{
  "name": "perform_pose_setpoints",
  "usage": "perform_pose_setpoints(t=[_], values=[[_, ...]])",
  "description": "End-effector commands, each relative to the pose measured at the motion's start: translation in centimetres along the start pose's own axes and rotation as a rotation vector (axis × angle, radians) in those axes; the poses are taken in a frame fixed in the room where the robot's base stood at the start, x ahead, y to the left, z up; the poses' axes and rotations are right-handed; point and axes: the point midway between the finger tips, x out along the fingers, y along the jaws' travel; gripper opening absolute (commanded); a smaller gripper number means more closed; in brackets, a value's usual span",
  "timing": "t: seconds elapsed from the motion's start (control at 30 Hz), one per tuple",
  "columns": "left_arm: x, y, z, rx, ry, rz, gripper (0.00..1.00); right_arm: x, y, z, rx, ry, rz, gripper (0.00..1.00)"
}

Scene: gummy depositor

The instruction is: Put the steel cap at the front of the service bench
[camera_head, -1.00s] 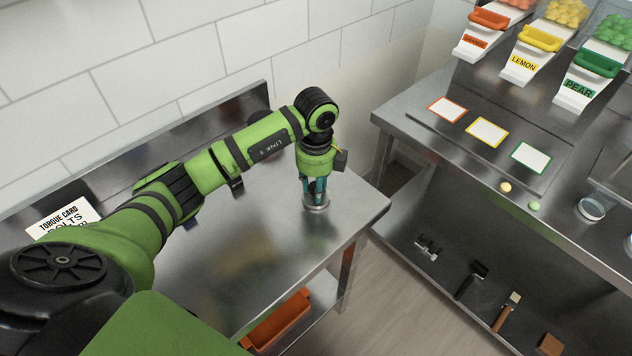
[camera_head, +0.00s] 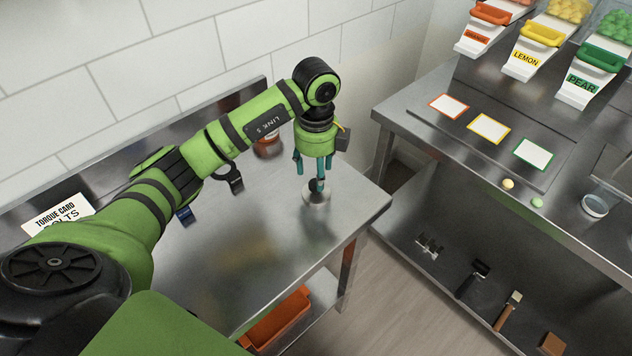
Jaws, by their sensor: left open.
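The steel cap (camera_head: 316,196) is a round, shiny disc with a dark knob, lying on the service bench (camera_head: 250,255) near its right front corner. My left gripper (camera_head: 310,177) points down just above the cap. Its teal fingers are spread apart, and nothing is held between them. One finger overlaps the cap's knob in the picture, so I cannot tell whether they touch. My right gripper is out of view.
A torque card (camera_head: 62,217) stands at the bench's back left. A reddish jar (camera_head: 268,143) sits behind my left arm. An orange bin (camera_head: 277,321) is on the shelf below. The depositor counter (camera_head: 430,150) stands to the right across a gap.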

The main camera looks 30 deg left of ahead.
Motion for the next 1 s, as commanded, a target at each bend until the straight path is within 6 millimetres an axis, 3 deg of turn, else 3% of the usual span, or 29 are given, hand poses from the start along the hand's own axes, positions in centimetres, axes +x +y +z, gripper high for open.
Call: perform_pose_setpoints(t=[0.1,0.2,0.4,0.87,0.97,1.0], values=[[-2.6,-0.1,0.1,0.0,-0.002,-0.007,0.57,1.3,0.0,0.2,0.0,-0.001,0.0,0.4],[-4.9,-0.1,0.2,-0.001,-0.004,-0.005,0.57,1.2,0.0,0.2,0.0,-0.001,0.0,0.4],[-7.3,0.0,0.1,-0.001,-0.003,-0.001,0.57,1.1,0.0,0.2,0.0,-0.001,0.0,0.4],[-7.7,0.0,-0.2,0.005,0.007,-0.002,0.57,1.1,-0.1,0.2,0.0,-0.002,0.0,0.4],[-7.1,-0.6,-1.9,0.058,0.067,-0.03,0.57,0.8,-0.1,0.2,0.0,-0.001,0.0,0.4],[-6.8,-0.9,-3.4,0.101,0.116,-0.054,0.57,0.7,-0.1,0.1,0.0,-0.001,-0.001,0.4]])
